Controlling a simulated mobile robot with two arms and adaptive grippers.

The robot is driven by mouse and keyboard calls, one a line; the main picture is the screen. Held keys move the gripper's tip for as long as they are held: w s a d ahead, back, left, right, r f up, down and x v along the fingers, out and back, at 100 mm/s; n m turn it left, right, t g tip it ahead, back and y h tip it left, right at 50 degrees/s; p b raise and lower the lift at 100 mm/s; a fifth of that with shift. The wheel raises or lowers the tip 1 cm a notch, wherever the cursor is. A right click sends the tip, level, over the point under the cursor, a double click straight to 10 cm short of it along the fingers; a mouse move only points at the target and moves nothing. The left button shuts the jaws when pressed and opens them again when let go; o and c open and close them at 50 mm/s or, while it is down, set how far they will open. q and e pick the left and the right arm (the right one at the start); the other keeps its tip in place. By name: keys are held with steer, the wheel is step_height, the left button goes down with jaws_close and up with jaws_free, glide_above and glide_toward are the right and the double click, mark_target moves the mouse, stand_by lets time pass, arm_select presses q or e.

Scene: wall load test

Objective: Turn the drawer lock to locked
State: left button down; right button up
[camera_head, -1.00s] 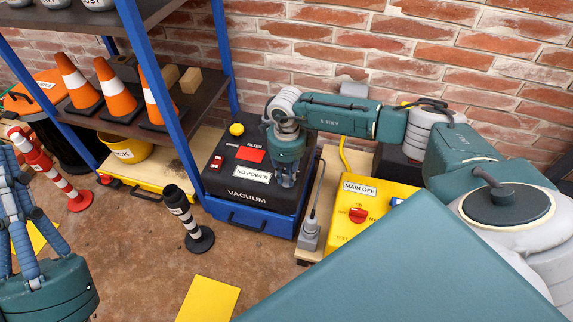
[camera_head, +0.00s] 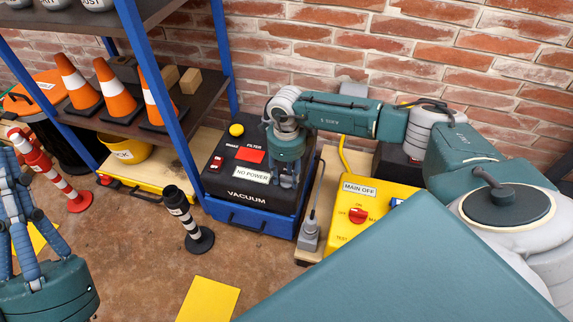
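A black vacuum unit (camera_head: 212,183) labelled VACUUM has a blue drawer-like base (camera_head: 250,217) with a dark handle on its front. My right gripper (camera_head: 287,182) points down at the right end of the unit's front, beside the NO POWER label. Its fingers are small here, and I cannot tell whether they touch the unit or hold anything. No drawer lock can be made out; the gripper covers part of that front. My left gripper (camera_head: 12,185) is at the left edge, fingers upward and partly cut off, away from the unit.
A yellow MAIN OFF box (camera_head: 343,237) with a red knob and a grey plug (camera_head: 309,236) stand right of the unit. A blue-framed shelf (camera_head: 165,95) with cones stands left.

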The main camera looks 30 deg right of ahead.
mark_target(286, 178)
step_height(286, 178, up, 12)
steer(key=shift+f, duration=0.2)
stand_by(0.5)
